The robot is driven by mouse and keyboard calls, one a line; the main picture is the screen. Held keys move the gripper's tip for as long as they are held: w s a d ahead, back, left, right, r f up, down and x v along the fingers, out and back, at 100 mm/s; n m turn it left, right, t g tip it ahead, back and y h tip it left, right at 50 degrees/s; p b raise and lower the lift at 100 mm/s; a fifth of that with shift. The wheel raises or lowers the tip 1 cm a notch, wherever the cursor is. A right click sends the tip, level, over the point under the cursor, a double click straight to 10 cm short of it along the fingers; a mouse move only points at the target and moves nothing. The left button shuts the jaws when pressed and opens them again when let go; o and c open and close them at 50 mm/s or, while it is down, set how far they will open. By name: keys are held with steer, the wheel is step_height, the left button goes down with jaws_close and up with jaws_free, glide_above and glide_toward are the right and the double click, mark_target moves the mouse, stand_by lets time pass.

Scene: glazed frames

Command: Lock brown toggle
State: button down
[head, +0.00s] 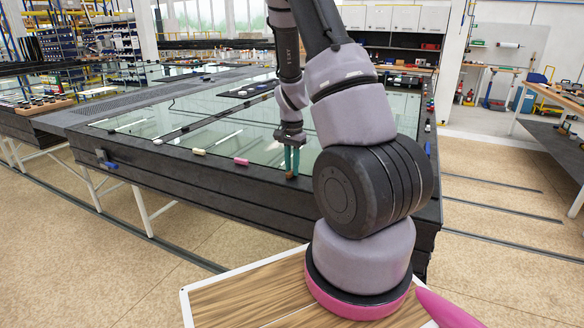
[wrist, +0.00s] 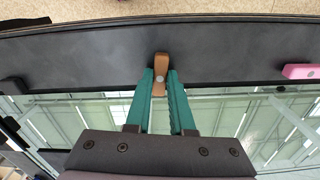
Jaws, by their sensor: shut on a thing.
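The brown toggle (wrist: 161,63) sits on the dark frame edge (wrist: 90,50) of the glazed table, in the middle of the wrist view. It points straight across the frame, with one end reaching toward the glass. In the head view the brown toggle (head: 290,175) shows small on the near frame edge, under the fingertips. My gripper (wrist: 160,85) has two teal fingers, one on each side of the toggle, shut on it. In the head view my gripper (head: 291,160) points down at the frame edge.
The pink one (wrist: 300,71) is at right in the wrist view. A blue handle (head: 109,165) is on the frame's side. Glass (head: 215,122) fills the middle.

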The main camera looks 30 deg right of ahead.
steer(key=shift+n, duration=0.8)
steer(key=c, duration=0.8)
jaws_free()
steer(key=shift+r, duration=0.15)
step_height(320, 180, up, 11)
steer(key=shift+f, duration=0.2)
